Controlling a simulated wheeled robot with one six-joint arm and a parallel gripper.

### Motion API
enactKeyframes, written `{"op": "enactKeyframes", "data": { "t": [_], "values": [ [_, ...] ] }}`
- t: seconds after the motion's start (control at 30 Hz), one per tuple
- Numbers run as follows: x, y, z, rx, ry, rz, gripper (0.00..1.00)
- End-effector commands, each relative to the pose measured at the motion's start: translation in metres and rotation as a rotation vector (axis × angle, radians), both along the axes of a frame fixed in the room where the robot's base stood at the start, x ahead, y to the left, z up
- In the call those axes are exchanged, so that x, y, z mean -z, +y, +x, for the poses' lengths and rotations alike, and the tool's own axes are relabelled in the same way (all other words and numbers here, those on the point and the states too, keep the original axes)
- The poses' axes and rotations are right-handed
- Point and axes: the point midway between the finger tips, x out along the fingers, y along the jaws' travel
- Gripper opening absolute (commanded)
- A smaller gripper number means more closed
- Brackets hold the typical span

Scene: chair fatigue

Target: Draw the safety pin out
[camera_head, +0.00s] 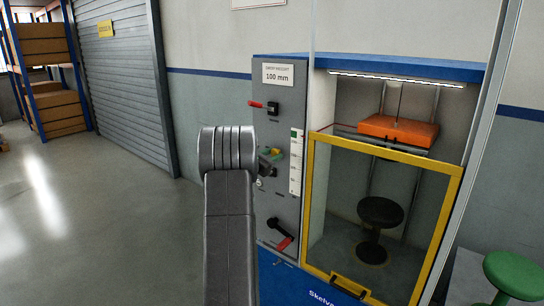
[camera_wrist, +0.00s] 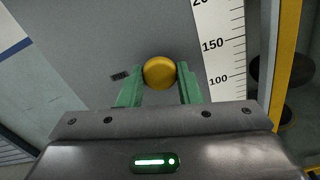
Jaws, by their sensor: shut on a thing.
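A round yellow knob (camera_wrist: 159,72), which looks like the head of the safety pin, sits at the grey machine panel (camera_head: 277,85). My gripper (camera_wrist: 160,88) has its green fingers closed on both sides of this knob. In the head view my gripper (camera_head: 270,156) is at the panel, left of the white scale (camera_head: 296,162), partly hidden by my arm. The pin's shaft is hidden behind the knob, so I cannot tell how deep it sits.
A red-handled lever (camera_head: 264,106) is above my gripper and a black and red crank (camera_head: 281,234) below. Right is a yellow-framed guard (camera_head: 382,151) before a black stool (camera_head: 380,212) and an orange block (camera_head: 398,131). A green stool (camera_head: 514,273) stands outside. Floor at left is clear.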

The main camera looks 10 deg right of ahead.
Motion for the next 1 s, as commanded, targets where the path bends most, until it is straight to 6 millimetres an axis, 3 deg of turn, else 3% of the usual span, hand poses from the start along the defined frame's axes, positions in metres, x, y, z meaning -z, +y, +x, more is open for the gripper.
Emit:
{"op": "enactKeyframes", "data": {
  "t": [0.17,0.53,0.93,0.97,1.0],
  "values": [
    [0.002,0.006,-0.004,-0.002,0.0,0.0,0.0],
    [0.003,0.053,-0.04,-0.003,-0.002,-0.001,0.0],
    [0.001,0.059,-0.046,-0.001,0.003,0.001,0.0],
    [0.002,0.059,-0.046,-0.001,0.003,0.001,0.33],
    [0.002,0.059,-0.046,-0.001,0.003,0.001,0.41]
  ]
}}
